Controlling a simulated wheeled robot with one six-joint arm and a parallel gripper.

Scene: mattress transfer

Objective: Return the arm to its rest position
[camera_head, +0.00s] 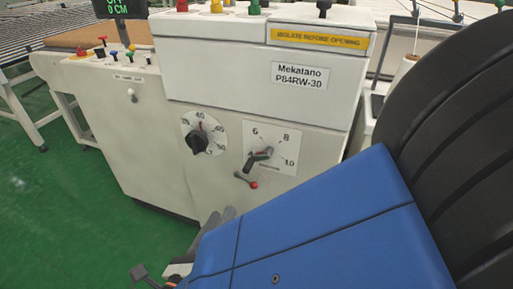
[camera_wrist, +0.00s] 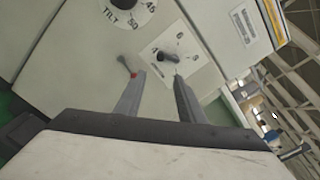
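My gripper (camera_wrist: 158,75) is open in the wrist view, with its two grey fingers apart and nothing seen between them. In the head view only grey finger parts (camera_head: 222,217) show beyond my blue arm link, in front of the white machine panel (camera_head: 130,165). A small lever with a red knob (camera_head: 253,185) sits below the right dial. In the wrist view the red knob (camera_wrist: 134,75) appears right by the left fingertip; I cannot tell whether they touch. The right dial (camera_wrist: 170,56) appears just beyond the fingertips.
The machine has a left dial (camera_head: 198,138) and a right dial (camera_head: 268,150), with buttons along its top. A display (camera_head: 120,8) stands at the upper left. Green floor (camera_head: 60,215) lies clear at the left. A white roller-table frame (camera_head: 22,120) stands beyond it.

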